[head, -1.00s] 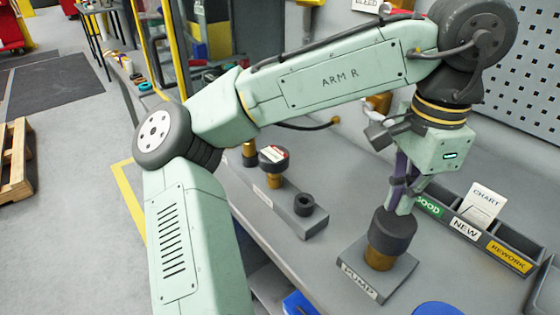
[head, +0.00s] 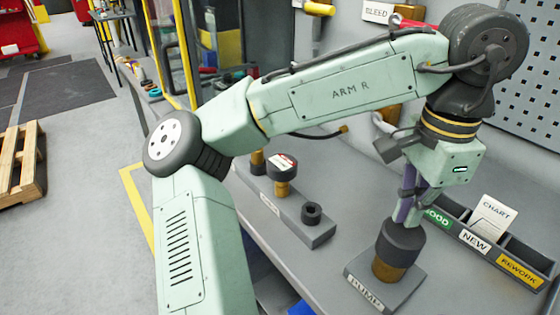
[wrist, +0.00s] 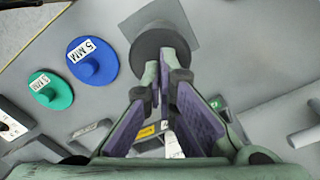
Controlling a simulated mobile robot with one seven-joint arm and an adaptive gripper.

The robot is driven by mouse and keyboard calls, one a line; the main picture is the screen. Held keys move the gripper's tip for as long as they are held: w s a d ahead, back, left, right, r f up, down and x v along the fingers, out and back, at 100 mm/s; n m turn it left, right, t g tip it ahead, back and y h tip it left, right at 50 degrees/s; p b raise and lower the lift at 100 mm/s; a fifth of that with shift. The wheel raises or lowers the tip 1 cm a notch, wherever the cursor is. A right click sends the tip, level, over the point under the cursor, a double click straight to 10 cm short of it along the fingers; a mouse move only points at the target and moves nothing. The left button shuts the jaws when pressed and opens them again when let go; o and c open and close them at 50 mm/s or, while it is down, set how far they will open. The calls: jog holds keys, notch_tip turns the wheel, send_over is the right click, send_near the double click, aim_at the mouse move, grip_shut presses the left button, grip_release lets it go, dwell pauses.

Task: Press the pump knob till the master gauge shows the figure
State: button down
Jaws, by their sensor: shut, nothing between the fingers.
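The pump knob (head: 400,241) is a dark round cap on a brass stem (head: 388,272), standing on a grey base labelled PUMP (head: 408,290). My gripper (head: 408,215) points down with its fingertips at the top of the knob. In the wrist view the knob (wrist: 158,42) lies just beyond the fingertips (wrist: 170,75), which are shut with nothing held. Whether the fingertips touch the knob or stop just above it I cannot tell. I cannot make out a master gauge face in either view.
A grey block (head: 300,225) with several brass-and-black fittings is left of the pump. Bins labelled GOOD, NEW and REWORK (head: 519,270) and a CHART card (head: 492,218) are to the right. Blue (wrist: 92,60) and green (wrist: 50,91) discs lie on the bench.

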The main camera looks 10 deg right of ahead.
aim_at(405, 230)
jog(key=shift+f, duration=0.2)
jog(key=shift+f+b, duration=0.75)
jog(key=shift+f, duration=0.65)
jog(key=shift+r+p, duration=0.95)
jog(key=shift+r, duration=0.75)
jog(key=shift+r, duration=2.55)
